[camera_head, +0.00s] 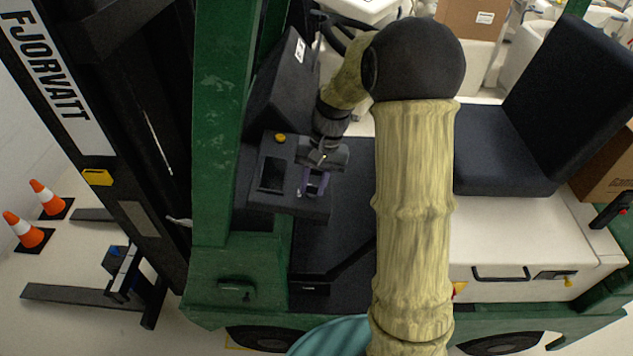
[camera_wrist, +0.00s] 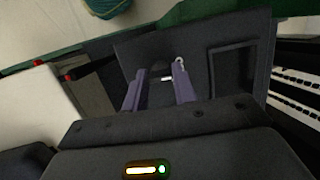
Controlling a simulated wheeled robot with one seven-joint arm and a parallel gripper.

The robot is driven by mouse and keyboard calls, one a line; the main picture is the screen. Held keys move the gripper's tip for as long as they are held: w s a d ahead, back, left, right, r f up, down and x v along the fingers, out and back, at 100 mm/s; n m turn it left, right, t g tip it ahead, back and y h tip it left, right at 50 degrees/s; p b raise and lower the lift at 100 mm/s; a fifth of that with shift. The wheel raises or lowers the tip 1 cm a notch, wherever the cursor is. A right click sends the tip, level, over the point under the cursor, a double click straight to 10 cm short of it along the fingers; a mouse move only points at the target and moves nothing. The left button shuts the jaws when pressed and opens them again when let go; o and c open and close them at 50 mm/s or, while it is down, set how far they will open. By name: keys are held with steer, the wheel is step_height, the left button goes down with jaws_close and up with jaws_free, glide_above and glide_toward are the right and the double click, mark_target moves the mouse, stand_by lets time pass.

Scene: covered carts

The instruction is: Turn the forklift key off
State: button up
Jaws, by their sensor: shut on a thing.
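The forklift's dark control console (camera_head: 262,203) has a flat black screen and a yellow knob on top. My gripper (camera_head: 316,184) points down at the console's right part, with its purple fingers at the surface. In the wrist view, my gripper's two purple fingers (camera_wrist: 159,76) reach the console panel (camera_wrist: 225,55). The forklift key (camera_wrist: 167,78) shows only as a small bright metal piece between the fingertips. My gripper is shut on it. A small silver ring shows at the right fingertip. The key's turn angle cannot be told.
A yellow knob (camera_head: 280,138) stands close left of my gripper. The steering wheel (camera_head: 338,38) is behind it. A green mast post (camera_head: 222,130) rises at the left. The black seat (camera_head: 500,150) is at the right. Orange cones (camera_head: 25,230) stand on the floor at far left.

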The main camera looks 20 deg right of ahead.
steer(key=shift+o, duration=0.2)
steer(key=shift+s+f, duration=0.15)
steer(key=shift+s, duration=0.05)
steer(key=shift+c, duration=0.2)
steer(key=o, duration=1)
steer(key=shift+w+r, duration=0.1)
steer(key=shift+r, duration=0.1)
steer(key=shift+w+d+r, duration=0.1)
steer(key=shift+r, duration=0.15)
steer(key=b+v, duration=0.2)
steer(key=v, duration=1.4)
steer(key=shift+r, duration=0.3)
